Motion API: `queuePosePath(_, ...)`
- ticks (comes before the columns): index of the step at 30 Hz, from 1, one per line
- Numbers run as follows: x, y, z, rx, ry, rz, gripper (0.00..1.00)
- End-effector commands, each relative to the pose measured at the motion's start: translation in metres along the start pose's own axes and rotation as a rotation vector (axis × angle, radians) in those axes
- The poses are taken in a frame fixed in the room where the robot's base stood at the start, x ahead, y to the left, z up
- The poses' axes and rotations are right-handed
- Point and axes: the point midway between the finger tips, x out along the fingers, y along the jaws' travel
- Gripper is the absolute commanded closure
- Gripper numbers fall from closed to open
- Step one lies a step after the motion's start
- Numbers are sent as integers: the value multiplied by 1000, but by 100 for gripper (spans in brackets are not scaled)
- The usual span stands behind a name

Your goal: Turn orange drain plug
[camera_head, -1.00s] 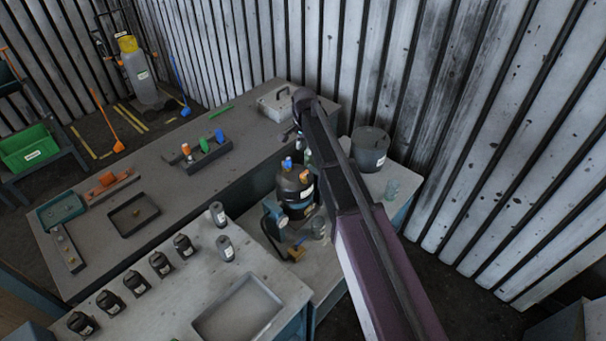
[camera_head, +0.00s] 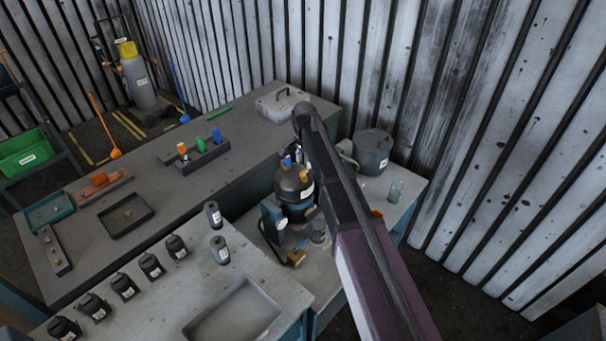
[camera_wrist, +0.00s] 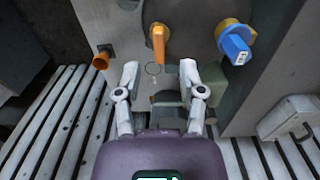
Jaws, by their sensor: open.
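In the wrist view, a short orange plug (camera_wrist: 102,58) sticks out at the upper left of a grey housing. An orange lever-like handle (camera_wrist: 158,42) hangs in the middle, and a blue knob on a yellow collar (camera_wrist: 235,43) is at right. I cannot tell for sure which orange part is the drain plug. My gripper (camera_wrist: 159,74) is open and empty, its fingertips below and either side of the orange handle, with no clear contact. In the head view, the dark vessel (camera_head: 291,190) carries blue and orange fittings; my arm hides the gripper.
A lidded grey pot (camera_head: 372,152) and a glass jar (camera_head: 395,191) stand right of my arm. Several dark bottles (camera_head: 124,286) and a shallow tray (camera_head: 232,312) occupy the front bench. A grey case (camera_head: 283,104) lies at the back. The ribbed wall is close on the right.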

Motion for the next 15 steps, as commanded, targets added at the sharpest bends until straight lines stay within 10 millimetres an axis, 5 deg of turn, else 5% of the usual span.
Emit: queuePosePath(15,37,0,0,0,0,0,49)
